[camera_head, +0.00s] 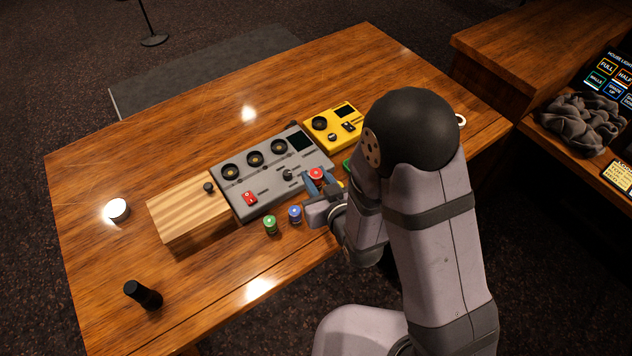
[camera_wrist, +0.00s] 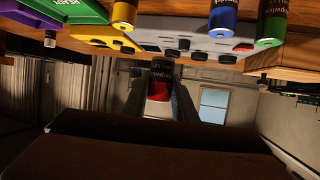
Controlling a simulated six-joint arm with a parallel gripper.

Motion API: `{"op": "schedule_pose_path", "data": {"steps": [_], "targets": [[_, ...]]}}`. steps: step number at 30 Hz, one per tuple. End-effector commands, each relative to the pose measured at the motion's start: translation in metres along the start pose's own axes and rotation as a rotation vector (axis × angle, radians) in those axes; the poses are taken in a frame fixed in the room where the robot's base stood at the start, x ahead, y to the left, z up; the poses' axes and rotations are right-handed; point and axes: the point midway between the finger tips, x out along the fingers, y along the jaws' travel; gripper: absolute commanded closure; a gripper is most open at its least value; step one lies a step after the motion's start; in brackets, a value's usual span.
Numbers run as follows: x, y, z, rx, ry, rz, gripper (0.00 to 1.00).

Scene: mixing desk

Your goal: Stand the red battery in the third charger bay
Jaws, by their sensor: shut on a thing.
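My gripper (camera_head: 318,186) is shut on the red battery (camera_head: 316,173), held over the front right part of the grey panel. In the wrist view the red battery (camera_wrist: 160,88) shows a dark body and red end between the fingers. The grey panel (camera_head: 262,204) has three round dark rings in a row at its back; the third from the left is a ring (camera_head: 278,147) with nothing standing in it. I cannot tell whether these are the charger bays. The battery is apart from them.
A green battery (camera_head: 270,225) and a blue battery (camera_head: 295,214) stand in front of the panel. A yellow battery (camera_wrist: 123,15) shows in the wrist view. A wooden block (camera_head: 188,212) adjoins the panel's left, a yellow box (camera_head: 340,136) its back right. The table's left is mostly clear.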

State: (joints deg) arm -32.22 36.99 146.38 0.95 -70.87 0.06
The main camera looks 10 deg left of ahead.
Motion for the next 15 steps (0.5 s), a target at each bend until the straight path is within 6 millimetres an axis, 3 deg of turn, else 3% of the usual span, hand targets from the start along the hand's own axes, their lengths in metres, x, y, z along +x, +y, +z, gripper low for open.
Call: {"op": "schedule_pose_path", "data": {"steps": [8, 15], "targets": [[-0.001, -0.003, 0.000, -0.003, 0.000, -0.006, 1.00], [0.004, -0.013, 0.023, -0.011, -0.003, -0.028, 1.00]]}}
